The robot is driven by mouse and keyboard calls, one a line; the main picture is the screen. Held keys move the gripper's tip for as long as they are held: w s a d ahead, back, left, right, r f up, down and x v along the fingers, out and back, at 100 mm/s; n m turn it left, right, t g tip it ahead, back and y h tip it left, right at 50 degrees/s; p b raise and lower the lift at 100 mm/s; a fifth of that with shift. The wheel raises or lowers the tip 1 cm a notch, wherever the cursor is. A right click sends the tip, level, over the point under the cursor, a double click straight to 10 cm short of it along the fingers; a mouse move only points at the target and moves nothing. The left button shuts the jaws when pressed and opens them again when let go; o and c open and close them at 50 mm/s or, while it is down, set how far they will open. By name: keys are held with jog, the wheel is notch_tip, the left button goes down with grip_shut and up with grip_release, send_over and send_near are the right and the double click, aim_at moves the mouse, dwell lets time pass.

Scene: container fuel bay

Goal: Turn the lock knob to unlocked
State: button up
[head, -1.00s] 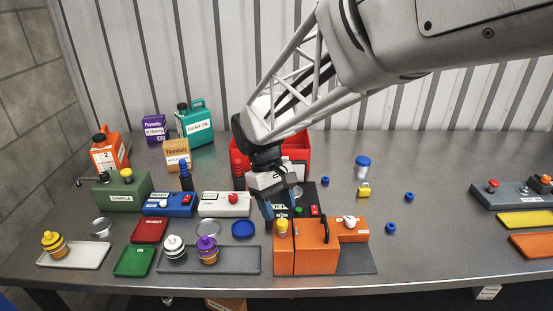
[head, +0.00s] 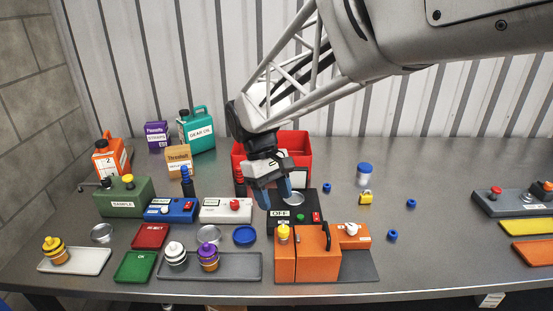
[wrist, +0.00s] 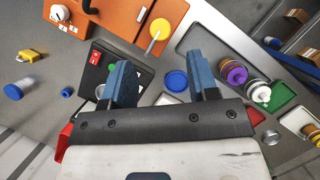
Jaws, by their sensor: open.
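The orange cabinet (head: 303,264) stands at the front of the table, with a dark handle (head: 327,238) at its top edge. A round yellow knob (head: 284,232) sits on its left part. In the wrist view the yellow knob (wrist: 160,28) has a pale bar pointing toward my gripper. A white knob (head: 351,229) is on the lower orange block at right; it also shows in the wrist view (wrist: 59,13). No knob's lock marking is readable. My gripper (head: 275,197) is open and empty, behind the yellow knob and apart from it. Its blue fingers (wrist: 160,72) are wide apart.
A black box marked OFF (head: 293,224) with red and green buttons lies beneath and beside my gripper. A red bin (head: 300,150) stands behind. A grey tray (head: 230,269) with topped jars is left of the cabinet.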

aim_at(283, 228)
jog(key=shift+s+a+n, duration=0.1)
jog(key=shift+n, duration=0.3)
jog(key=shift+x, duration=3.9)
jog(key=c, duration=0.9)
